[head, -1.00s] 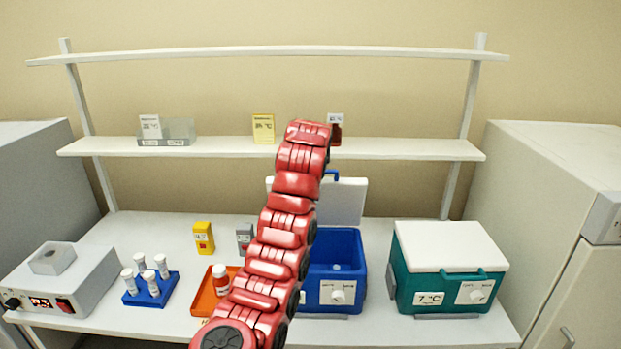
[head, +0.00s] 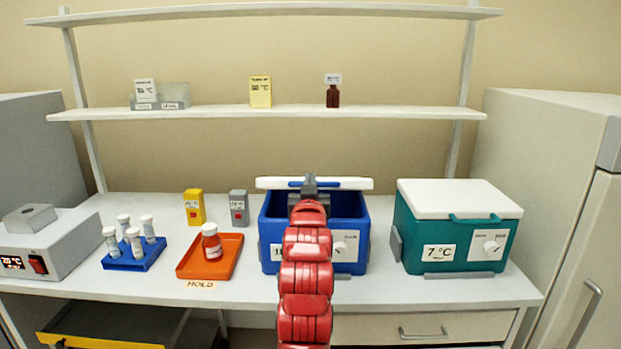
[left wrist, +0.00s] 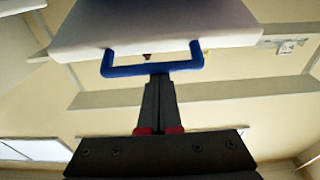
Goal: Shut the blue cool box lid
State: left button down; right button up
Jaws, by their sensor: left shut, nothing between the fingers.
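The blue cool box (head: 272,240) stands on the bench with its white lid (head: 345,184) partly open. The lid shows nearly edge-on above the box, and the dark inside shows below it. The lid's blue handle (left wrist: 152,68) spans its edge in the left wrist view. My left gripper (head: 309,184) is at the handle in front of the lid. Its dark fingers (left wrist: 158,82) are shut with nothing between them, their tips at the handle bar; I cannot tell if they touch it. My arm hides part of the box front. My right gripper is not in view.
A teal cool box (head: 410,232) with its white lid shut stands to the right. An orange tray (head: 195,268) with a bottle (head: 211,242) and a blue tube rack (head: 125,262) stand left. A shelf (head: 220,113) runs behind, above the bench.

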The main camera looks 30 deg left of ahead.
pick_arm(q)
notch_tip(320, 180, down, 10)
jog(key=s+d+t+y+b, duration=0.1)
jog(key=s+t+y+b, duration=0.1)
jog(key=b, duration=0.7)
jog(key=shift+t+y, duration=0.3)
jog(key=shift+t, duration=0.5)
jog(key=shift+d+f, duration=0.1)
notch_tip(320, 180, up, 4)
jog(key=p, duration=0.1)
jog(key=v, duration=0.9)
jog(key=shift+s, duration=0.2)
